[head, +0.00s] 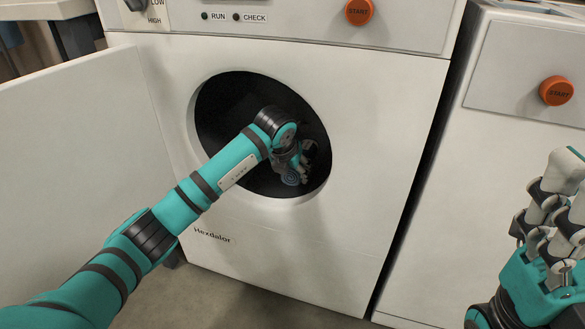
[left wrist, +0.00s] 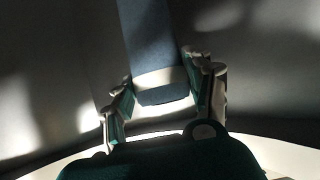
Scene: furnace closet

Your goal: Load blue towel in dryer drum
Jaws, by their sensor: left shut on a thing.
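The blue towel (left wrist: 150,45) is a roll with a pale band near one end, in the left wrist view. My left gripper (left wrist: 162,85) is shut on it near that band, a finger on each side. In the head view my left gripper (head: 296,162) is inside the dryer's round opening, and a small bluish round end of the towel (head: 291,178) shows below it. The dark dryer drum (head: 228,105) surrounds the gripper; its depth is in shadow. My right gripper (head: 556,210) is at the right edge, partly cut off, apart from the dryer.
The dryer door (head: 85,130) stands open on the left. The white dryer front (head: 375,150) rims the opening. A second white machine (head: 510,150) stands at right across a narrow dark gap. An orange start button (head: 359,11) is above the drum.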

